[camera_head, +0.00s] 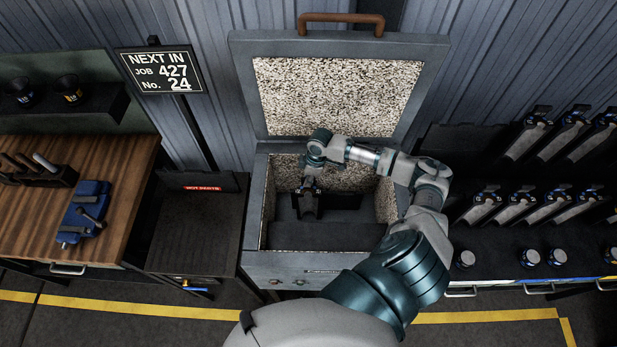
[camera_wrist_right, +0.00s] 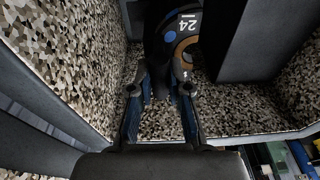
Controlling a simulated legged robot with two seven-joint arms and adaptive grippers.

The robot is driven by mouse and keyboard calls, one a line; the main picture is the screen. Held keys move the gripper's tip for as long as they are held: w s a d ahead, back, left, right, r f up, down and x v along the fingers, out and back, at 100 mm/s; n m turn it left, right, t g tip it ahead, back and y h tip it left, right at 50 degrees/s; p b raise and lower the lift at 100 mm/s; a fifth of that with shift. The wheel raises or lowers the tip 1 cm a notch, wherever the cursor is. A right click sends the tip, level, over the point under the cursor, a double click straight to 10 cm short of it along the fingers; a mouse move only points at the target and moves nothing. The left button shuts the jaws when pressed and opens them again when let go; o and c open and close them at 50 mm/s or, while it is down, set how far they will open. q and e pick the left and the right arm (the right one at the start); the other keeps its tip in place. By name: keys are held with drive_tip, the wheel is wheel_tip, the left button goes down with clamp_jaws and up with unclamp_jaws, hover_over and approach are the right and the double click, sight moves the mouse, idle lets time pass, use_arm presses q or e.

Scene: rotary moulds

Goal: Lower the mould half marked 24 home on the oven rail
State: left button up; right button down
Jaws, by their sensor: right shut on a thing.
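The oven (camera_head: 252,215) stands open, its speckled lining showing in the raised lid and inner walls. My right gripper (camera_head: 308,186) reaches down into it. In the right wrist view the gripper (camera_wrist_right: 162,92) is shut on the mould half (camera_wrist_right: 168,45), which bears a white 24 label. In the head view the mould half (camera_head: 308,205) is small and dark, partly hidden by the gripper. It is at the dark oven rail (camera_head: 345,214); I cannot tell whether it touches or is seated. My left gripper is not in view.
The raised lid (camera_head: 335,95) stands behind my right arm, and the oven walls surround the gripper closely. A sign (camera_head: 160,72) reads job 427, No. 24. A rack (camera_head: 530,210) with several mould halves is at right. A wooden bench (camera_head: 125,195) with a blue vise (camera_head: 84,212) is at left.

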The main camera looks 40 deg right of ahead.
drive_tip(key=shift+w+r+p, duration=0.15)
drive_tip(key=shift+r+p, duration=0.05)
drive_tip(key=shift+p, duration=0.3)
idle(1.0)
drive_tip(key=shift+f, duration=0.8)
idle(0.7)
drive_tip(key=c, duration=1)
unclamp_jaws()
drive_tip(key=shift+c, duration=0.2)
drive_tip(key=shift+s+a+f, duration=0.1)
drive_tip(key=shift+s+f, duration=0.1)
drive_tip(key=shift+s, duration=0.15)
wheel_tip(320, 180, up, 12)
drive_tip(key=d, duration=0.2)
drive_tip(key=shift+s, duration=0.4)
drive_tip(key=shift+r, duration=0.1)
